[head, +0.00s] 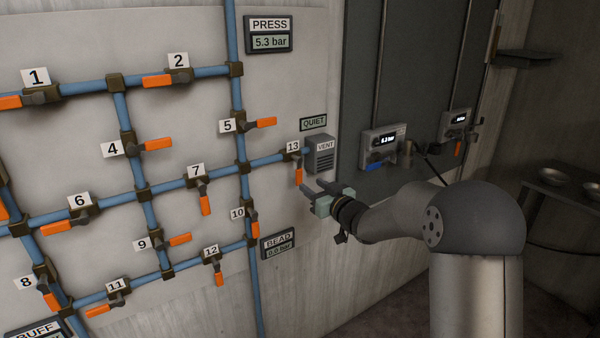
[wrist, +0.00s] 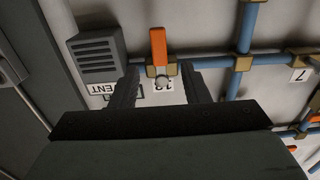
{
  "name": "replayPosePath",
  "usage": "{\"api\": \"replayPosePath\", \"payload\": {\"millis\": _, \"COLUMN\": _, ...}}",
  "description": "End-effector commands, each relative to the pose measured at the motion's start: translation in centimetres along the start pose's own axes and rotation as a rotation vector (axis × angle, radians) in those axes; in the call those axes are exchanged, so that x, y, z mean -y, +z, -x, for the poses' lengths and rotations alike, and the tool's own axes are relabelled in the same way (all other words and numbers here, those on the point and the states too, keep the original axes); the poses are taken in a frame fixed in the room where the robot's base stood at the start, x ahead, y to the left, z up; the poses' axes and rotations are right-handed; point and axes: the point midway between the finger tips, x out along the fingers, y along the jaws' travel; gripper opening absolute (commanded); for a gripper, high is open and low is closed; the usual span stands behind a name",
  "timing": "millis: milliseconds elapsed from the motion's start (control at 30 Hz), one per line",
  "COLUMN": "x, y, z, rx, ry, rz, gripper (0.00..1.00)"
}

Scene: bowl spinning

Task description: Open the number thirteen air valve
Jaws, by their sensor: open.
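The number thirteen valve sits on the blue pipe just left of the vent box in the head view. Its orange handle (head: 299,176) hangs down, across the line of the pipe. In the wrist view, which is upside down, the handle (wrist: 158,46) points up from the brass valve body (wrist: 161,70). The number 13 label (head: 292,147) is above the valve. My gripper (head: 311,187) is open and empty, just to the right of and below the handle. In the wrist view its fingers (wrist: 160,76) appear on either side of the valve body; contact cannot be told.
The grey vent box (head: 320,154) is right beside the valve, with a QUIET sign (head: 313,122) above. Valve 10's handle (head: 255,226) and the BEAD display (head: 278,243) are lower left. Other numbered valves and blue pipes cover the panel leftward. A dark panel stands at right.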

Motion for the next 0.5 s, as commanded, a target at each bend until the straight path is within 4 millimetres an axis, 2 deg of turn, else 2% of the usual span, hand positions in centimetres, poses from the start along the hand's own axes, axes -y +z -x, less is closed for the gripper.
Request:
{"api": "replayPosePath", "payload": {"millis": 33, "x": 0.0, "y": -0.2, "z": -1.2, "rx": -0.001, "ry": -0.002, "rz": -0.001, "gripper": 0.42}}
{"api": "replayPosePath", "payload": {"millis": 200, "x": 0.0, "y": -0.2, "z": -4.7, "rx": 0.000, "ry": -0.001, "rz": -0.001, "gripper": 0.42}}
{"api": "replayPosePath", "payload": {"millis": 400, "x": 0.0, "y": -0.1, "z": -7.4, "rx": 0.001, "ry": 0.000, "rz": -0.001, "gripper": 0.42}}
{"api": "replayPosePath", "payload": {"millis": 500, "x": -0.1, "y": -0.1, "z": -8.0, "rx": -0.001, "ry": 0.001, "rz": 0.000, "gripper": 0.42}}
